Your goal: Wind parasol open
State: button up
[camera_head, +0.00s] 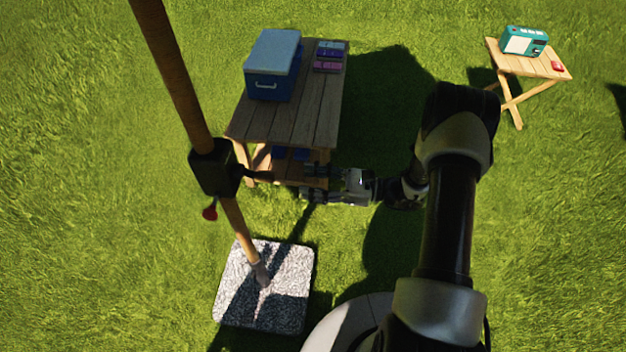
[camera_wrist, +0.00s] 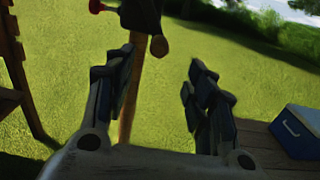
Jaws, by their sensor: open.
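The wooden parasol pole (camera_head: 172,70) slants down from the top left into a speckled square base (camera_head: 235,302). A black crank housing (camera_head: 212,168) sits on the pole with a red knob (camera_head: 210,213) below it and a dark crank arm (camera_head: 252,175) pointing right. In the wrist view the housing (camera_wrist: 140,14) and red knob (camera_wrist: 97,6) are at the top, with a round brown knob (camera_wrist: 159,47) beside the pole. My gripper (camera_head: 307,182) is open and empty, right of the crank arm and apart from it. Its fingers (camera_wrist: 158,78) frame the brown knob in the picture. The canopy is out of view.
A wooden table (camera_head: 312,115) behind my gripper holds a blue cooler (camera_head: 272,85) and small purple packs (camera_head: 329,62). A small side table (camera_head: 508,62) at top right carries a teal radio (camera_head: 524,41) and a red item (camera_head: 557,66). Open grass lies left.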

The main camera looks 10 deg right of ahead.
aim_at(268, 177)
jog(key=shift+x, duration=5.95)
